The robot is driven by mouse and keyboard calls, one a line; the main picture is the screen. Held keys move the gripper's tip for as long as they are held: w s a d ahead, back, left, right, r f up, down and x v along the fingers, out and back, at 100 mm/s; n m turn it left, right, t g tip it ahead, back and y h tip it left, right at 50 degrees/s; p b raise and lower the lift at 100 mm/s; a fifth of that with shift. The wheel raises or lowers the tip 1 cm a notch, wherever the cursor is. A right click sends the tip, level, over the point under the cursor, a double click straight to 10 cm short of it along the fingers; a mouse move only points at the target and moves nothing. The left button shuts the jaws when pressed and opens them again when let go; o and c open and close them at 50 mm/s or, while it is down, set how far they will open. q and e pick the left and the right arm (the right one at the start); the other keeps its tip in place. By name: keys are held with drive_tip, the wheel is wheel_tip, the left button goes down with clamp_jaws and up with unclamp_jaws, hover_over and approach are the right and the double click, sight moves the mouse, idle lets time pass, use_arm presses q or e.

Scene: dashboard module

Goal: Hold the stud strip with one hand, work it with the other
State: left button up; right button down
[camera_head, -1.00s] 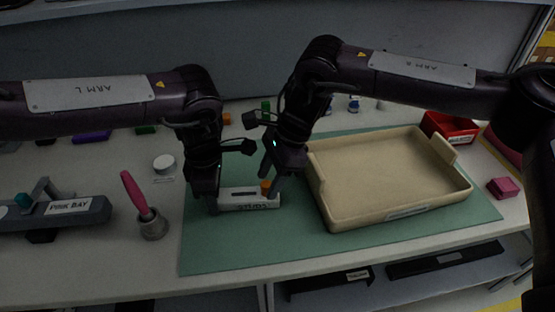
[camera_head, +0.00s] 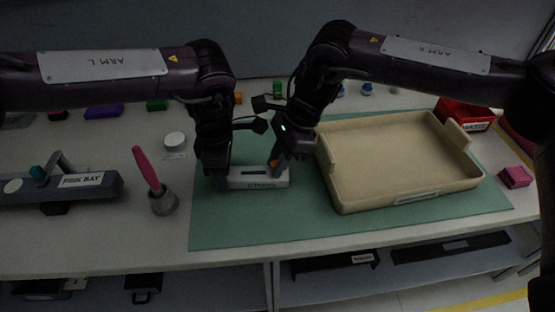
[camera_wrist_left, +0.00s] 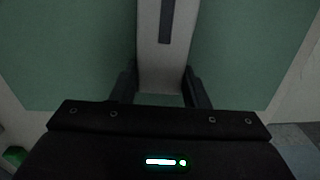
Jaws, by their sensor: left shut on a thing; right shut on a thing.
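The stud strip (camera_head: 258,184) is a white block with dark lettering on its front, lying on the green mat (camera_head: 225,228). My left gripper (camera_head: 222,179) is shut on the strip's left end. The left wrist view shows the strip (camera_wrist_left: 164,60), with a dark slot, running away between the fingers of the left gripper (camera_wrist_left: 160,90). My right gripper (camera_head: 277,164) is over the strip's right end, shut on a small orange piece (camera_head: 273,163). That piece is partly hidden by the fingers, and I cannot tell whether it touches the strip.
A large beige tray (camera_head: 345,200) stands close on the right. A pink-handled tool stands in a grey cup (camera_head: 163,203) at left, beside a grey fixture (camera_head: 95,190) labelled with a bay name. A red bin (camera_head: 470,113) and a pink block (camera_head: 515,177) are at far right. The front mat is clear.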

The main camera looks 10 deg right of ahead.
drive_tip(key=shift+r, duration=0.2)
drive_tip(key=shift+r, duration=2.9)
use_arm(q)
drive_tip(key=o, duration=1.4)
drive_tip(key=shift+c, duration=0.2)
